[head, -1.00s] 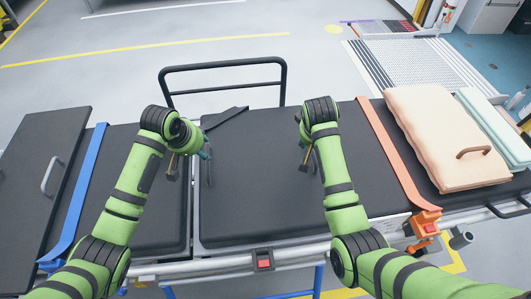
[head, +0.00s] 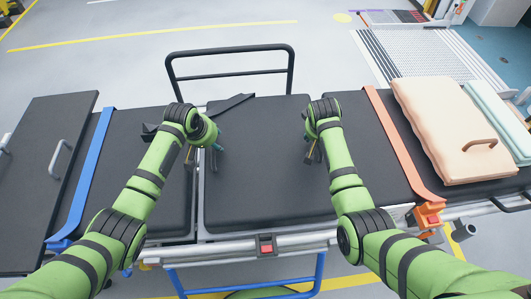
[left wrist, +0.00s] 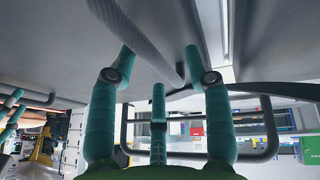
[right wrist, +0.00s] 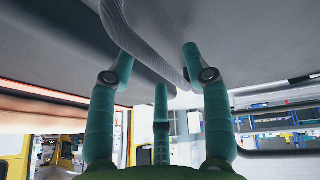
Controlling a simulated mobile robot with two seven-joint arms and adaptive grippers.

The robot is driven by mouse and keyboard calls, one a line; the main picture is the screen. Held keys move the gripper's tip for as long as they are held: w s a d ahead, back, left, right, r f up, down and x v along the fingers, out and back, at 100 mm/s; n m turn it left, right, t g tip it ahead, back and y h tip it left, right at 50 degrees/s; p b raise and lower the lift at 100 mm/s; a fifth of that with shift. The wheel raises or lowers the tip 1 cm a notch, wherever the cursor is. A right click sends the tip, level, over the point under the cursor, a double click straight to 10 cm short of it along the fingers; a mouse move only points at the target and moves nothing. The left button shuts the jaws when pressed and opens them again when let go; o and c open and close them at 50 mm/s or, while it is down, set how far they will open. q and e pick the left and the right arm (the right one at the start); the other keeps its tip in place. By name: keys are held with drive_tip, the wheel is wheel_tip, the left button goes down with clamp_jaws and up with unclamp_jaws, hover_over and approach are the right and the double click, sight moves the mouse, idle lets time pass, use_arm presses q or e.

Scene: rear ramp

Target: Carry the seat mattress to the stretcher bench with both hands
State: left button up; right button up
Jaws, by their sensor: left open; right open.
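The seat mattress appears to be the flat black middle pad (head: 262,165). It lies on the long stretcher bench, whose pale front rail (head: 215,251) shows below it. My left gripper (head: 203,162) is open over the pad's left edge. My right gripper (head: 313,156) is open near its right edge. In the left wrist view a ribbed grey handle (left wrist: 135,35) passes between the open fingers; in the right wrist view a similar handle (right wrist: 140,45) does the same. I cannot tell whether the fingers touch the handles.
A blue strap (head: 85,180) and an orange strap (head: 395,140) cross the black pads on either side. A black rail (head: 228,51) stands behind. A beige cushion (head: 450,125) and a pale teal cushion (head: 500,115) lie at right. A handled black panel (head: 35,190) is at far left.

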use_arm(q)
drive_tip(key=shift+w+f, duration=0.1)
use_arm(e)
drive_tip(key=shift+f, duration=0.1)
use_arm(q)
drive_tip(key=shift+c, duration=0.4)
use_arm(e)
drive_tip(key=shift+c, duration=0.4)
use_arm(q)
clamp_jaws()
use_arm(e)
clamp_jaws()
use_arm(q)
drive_tip(key=shift+w+r, duration=0.15)
drive_tip(key=shift+r, duration=0.1)
use_arm(e)
drive_tip(key=shift+w+r, duration=0.2)
